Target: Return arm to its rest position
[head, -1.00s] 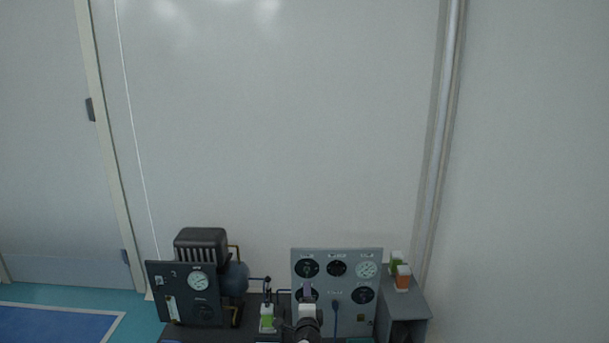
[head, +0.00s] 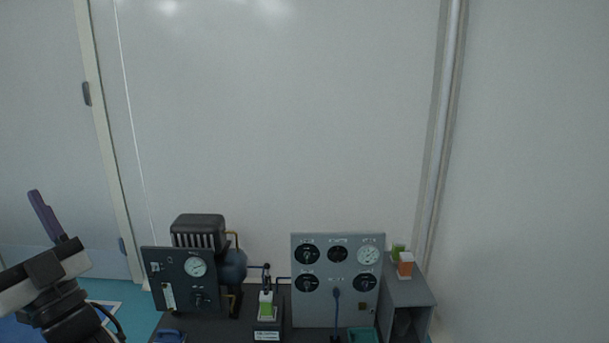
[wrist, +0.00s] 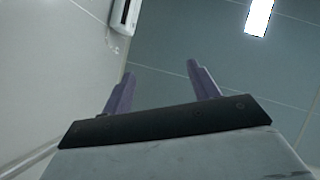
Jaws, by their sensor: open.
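My gripper (head: 47,216) is raised at the lower left of the head view, left of the bench equipment and apart from it. In the wrist view its two purple fingers (wrist: 158,88) stand well apart with nothing between them. The wrist camera faces the ceiling (wrist: 215,50) and upper wall. My arm below the gripper is partly cut off by the head view's edge.
A dark bench (head: 262,334) holds a black gauge panel (head: 183,281), a compressor (head: 199,232), a grey dial panel (head: 322,307) and a small green-and-white item (head: 266,304). A grey shelf (head: 408,291) carries small boxes at right. The wall (head: 290,130) above is bare.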

